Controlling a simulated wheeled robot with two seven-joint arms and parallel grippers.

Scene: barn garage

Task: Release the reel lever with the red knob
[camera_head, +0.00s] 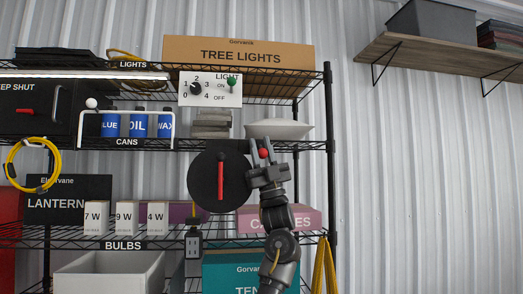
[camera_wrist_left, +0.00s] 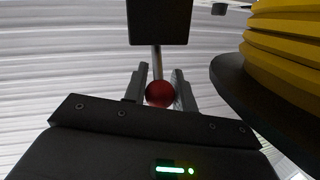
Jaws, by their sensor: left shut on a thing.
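The black round reel disc (camera_head: 207,178) with a red handle (camera_head: 221,181) is on the rack at the middle shelf level. The small red knob (camera_head: 264,153) of the lever is just right of the disc. My left gripper (camera_head: 263,151) has come up from below, and its fingers are shut on the knob. In the left wrist view the red knob (camera_wrist_left: 159,94) sits between the two fingers, on a thin metal rod (camera_wrist_left: 157,62) that runs to a black block (camera_wrist_left: 159,22). The reel's yellow coils (camera_wrist_left: 286,45) and dark flange are close by on the right. My right gripper is out of view.
A white cushion-like thing (camera_head: 279,129) and a stack of grey blocks (camera_head: 212,123) are on the shelf above. A pink box (camera_head: 300,219) stands behind my arm. A switch panel (camera_head: 210,89) hangs above. The wall to the right is clear below the wooden shelf (camera_head: 430,50).

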